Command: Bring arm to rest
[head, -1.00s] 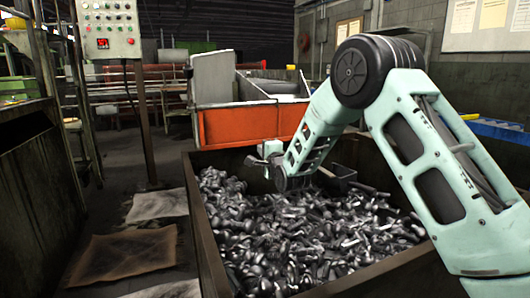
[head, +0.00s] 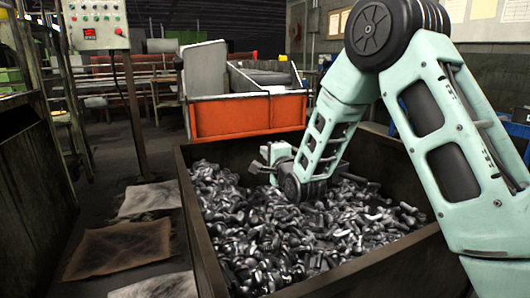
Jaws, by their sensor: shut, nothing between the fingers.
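My arm comes in from the right, bends at a dark round elbow joint high in the picture, and reaches down over a large dark metal bin (head: 206,246). My gripper (head: 258,167) is at the arm's lower end, over the back part of the bin, pointing left. It is small and partly merged with the dark background. It is shut and holds nothing. The loose bolts (head: 290,240) fill the bin below it. I cannot tell whether the gripper touches them.
An orange container (head: 248,115) stands behind the bin. A control panel (head: 95,22) on a post is at the upper left. A blue object (head: 515,130) shows at the right, behind my arm.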

